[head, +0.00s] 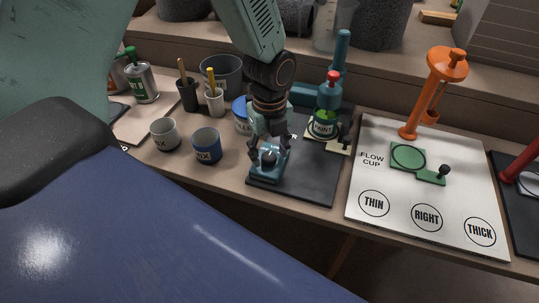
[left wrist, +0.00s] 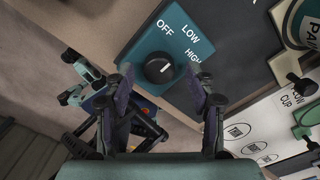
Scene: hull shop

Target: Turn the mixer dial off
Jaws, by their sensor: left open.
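The mixer's teal control box (head: 260,172) sits on the front left of the black mixer base (head: 320,171). In the left wrist view the box's face (left wrist: 185,38) reads OFF, LOW and HIGH. Its round black dial (left wrist: 159,68) carries a small pale mark, and I cannot tell for sure which word it points to. My left gripper (head: 270,147) is directly above the box, pointing down. In the left wrist view its open fingers (left wrist: 163,80) appear on either side of the dial; contact is not clear.
The green-labelled paint jar (head: 323,124) stands under the mixer head behind the box. A white flow-cup board (head: 400,195) with an orange stand (head: 415,110) lies to the right. The bench's front edge is near the box.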

